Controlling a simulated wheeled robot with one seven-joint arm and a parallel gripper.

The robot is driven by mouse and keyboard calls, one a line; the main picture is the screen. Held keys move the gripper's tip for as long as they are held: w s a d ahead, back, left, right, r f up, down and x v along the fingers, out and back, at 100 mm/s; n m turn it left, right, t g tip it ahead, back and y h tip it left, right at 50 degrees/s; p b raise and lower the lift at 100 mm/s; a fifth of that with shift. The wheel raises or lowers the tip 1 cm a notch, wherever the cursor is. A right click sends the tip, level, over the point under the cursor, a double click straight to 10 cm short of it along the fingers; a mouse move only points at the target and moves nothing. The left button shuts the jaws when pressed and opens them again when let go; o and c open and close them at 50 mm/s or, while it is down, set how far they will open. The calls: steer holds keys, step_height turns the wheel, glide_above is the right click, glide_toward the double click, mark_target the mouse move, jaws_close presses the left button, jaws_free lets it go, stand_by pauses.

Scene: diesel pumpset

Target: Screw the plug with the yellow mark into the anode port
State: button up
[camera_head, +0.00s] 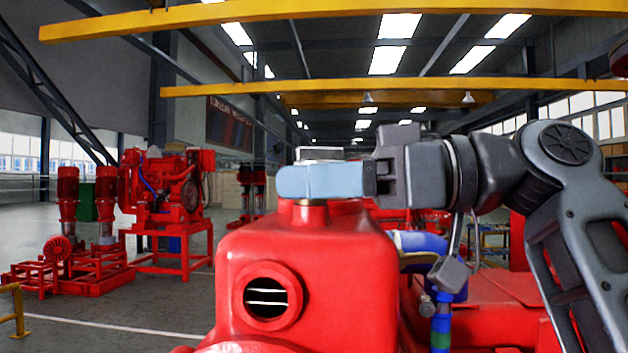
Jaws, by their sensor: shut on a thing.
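My gripper (318,181) reaches in from the right in the head view, with its light blue fingers level just above the red neck (303,214) on top of the red housing. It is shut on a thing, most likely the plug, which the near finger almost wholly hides. A thin brownish-yellow strip (310,201) shows between the finger and the neck; I cannot tell whether it is the plug or the port's rim. No yellow mark is clearly seen. The neck appears to be the anode port, directly under the fingers. How deep the plug sits is hidden.
A round opening (267,297) with a thick red rim faces me on the housing's front. A blue pipe (420,243) and red machinery lie behind, below my arm. Red pumpsets (165,195) stand far left. The air left of the fingers is free.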

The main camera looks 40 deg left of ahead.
jaws_close()
steer(key=shift+f+t, duration=0.1)
steer(key=shift+t, duration=0.2)
steer(key=shift+s+m+t+y+b, duration=0.1)
steer(key=shift+m+t+y+b, duration=0.25)
steer(key=shift+m+t+y, duration=0.25)
steer(key=m+t+y, duration=0.1)
steer(key=m+t, duration=0.3)
steer(key=t, duration=0.1)
steer(key=shift+s+t, duration=0.1)
steer(key=shift+t, duration=0.2)
steer(key=shift+m+t+p, duration=0.3)
steer(key=shift+m+t, duration=0.1)
steer(key=shift+t, duration=0.3)
steer(key=o, duration=0.9)
jaws_free()
steer(key=shift+c, duration=0.2)
